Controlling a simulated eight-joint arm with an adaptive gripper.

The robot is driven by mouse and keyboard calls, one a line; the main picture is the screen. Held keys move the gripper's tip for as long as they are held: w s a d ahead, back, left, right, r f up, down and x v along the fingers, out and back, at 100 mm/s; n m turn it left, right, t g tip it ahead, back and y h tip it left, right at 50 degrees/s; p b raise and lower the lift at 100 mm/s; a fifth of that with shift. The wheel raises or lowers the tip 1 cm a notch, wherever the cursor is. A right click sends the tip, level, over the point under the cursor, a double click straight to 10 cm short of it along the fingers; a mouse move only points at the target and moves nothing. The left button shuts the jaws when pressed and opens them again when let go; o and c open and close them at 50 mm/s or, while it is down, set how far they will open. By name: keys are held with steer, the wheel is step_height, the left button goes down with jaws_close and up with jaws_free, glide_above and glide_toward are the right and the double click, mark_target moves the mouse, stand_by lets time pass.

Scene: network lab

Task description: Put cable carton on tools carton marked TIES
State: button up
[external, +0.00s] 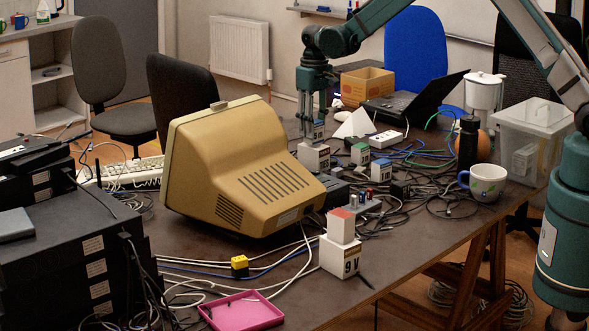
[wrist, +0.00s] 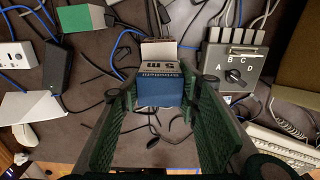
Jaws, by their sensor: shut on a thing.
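My gripper (external: 313,112) points down at the table behind the yellow monitor, shut on a small blue-topped carton (external: 318,131). The wrist view shows this carton (wrist: 160,92) between the two green fingers, with a pale, printed side. I take it for the cable carton. Directly below it in the external view stands a white carton with a reddish top (external: 313,157); I cannot tell whether the two touch. Similar cartons, one green-topped (external: 360,154) and one blue-topped (external: 381,170), stand to the right. Their print is too small to read, so I cannot tell which is marked TIES.
The yellow monitor (external: 240,170) stands left of the gripper. A white carton marked 9V (external: 340,258) bears a small red-topped carton at the front. Cables, a switch box (wrist: 235,70), a mug (external: 486,183) and a laptop (external: 420,100) crowd the table.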

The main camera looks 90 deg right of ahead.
steer(key=shift+f, duration=0.45)
steer(key=shift+f, duration=0.2)
steer(key=o, duration=1)
steer(key=shift+c, duration=0.2)
steer(key=shift+r, duration=0.2)
step_height(320, 180, up, 12)
steer(key=shift+r, duration=0.1)
steer(key=shift+a, duration=0.1)
stand_by(0.3)
